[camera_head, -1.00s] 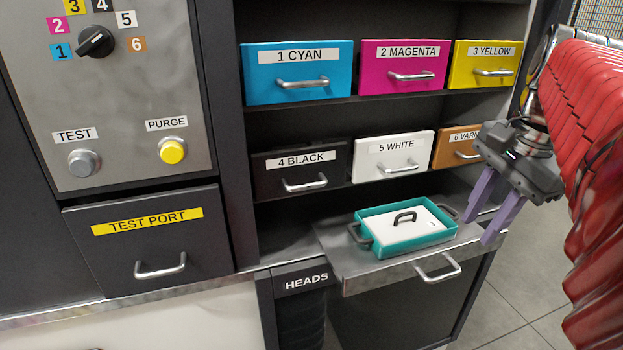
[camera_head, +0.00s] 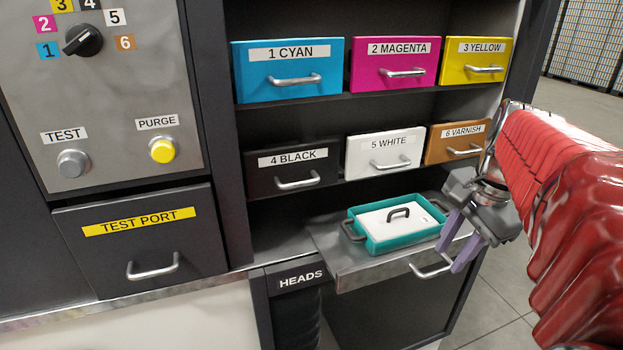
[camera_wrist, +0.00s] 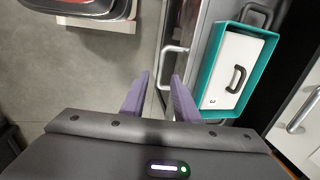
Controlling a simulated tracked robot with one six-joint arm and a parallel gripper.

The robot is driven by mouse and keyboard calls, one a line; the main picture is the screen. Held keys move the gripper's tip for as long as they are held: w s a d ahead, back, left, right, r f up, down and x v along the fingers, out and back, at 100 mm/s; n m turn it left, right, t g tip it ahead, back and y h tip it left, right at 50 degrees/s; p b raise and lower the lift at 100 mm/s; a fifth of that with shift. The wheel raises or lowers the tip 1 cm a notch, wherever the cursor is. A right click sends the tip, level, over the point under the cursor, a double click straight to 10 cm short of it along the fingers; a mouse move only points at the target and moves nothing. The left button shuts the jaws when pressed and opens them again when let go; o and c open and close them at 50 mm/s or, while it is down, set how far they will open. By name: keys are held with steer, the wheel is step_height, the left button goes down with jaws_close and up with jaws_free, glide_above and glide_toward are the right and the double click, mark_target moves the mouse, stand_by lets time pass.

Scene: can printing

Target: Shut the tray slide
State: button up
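The tray slide (camera_head: 362,272) is a grey metal shelf pulled out below the drawers, with a bar handle (camera_head: 430,268) on its front. A teal tray (camera_head: 372,247) with a white lid and black handles rests on it. My gripper (camera_head: 460,256) is in front of the slide at the handle's right end, and its purple fingers overlap the handle in the head view. In the wrist view, the fingers (camera_wrist: 158,100) are apart with nothing between them, and the handle (camera_wrist: 172,62) lies just beyond the fingertips.
Above the slide are labelled drawers, including the white one (camera_head: 384,155) and the varnish one (camera_head: 455,143), all shut. The test port drawer (camera_head: 140,245) is at the left, below the knob and buttons. Open floor (camera_head: 510,300) lies at the right.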

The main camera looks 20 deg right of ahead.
mark_target(441, 270)
steer(key=shift+w+f, duration=0.2)
steer(key=shift+f, duration=0.8)
steer(key=shift+w+f, duration=0.2)
steer(key=shift+f, duration=0.75)
jaws_close()
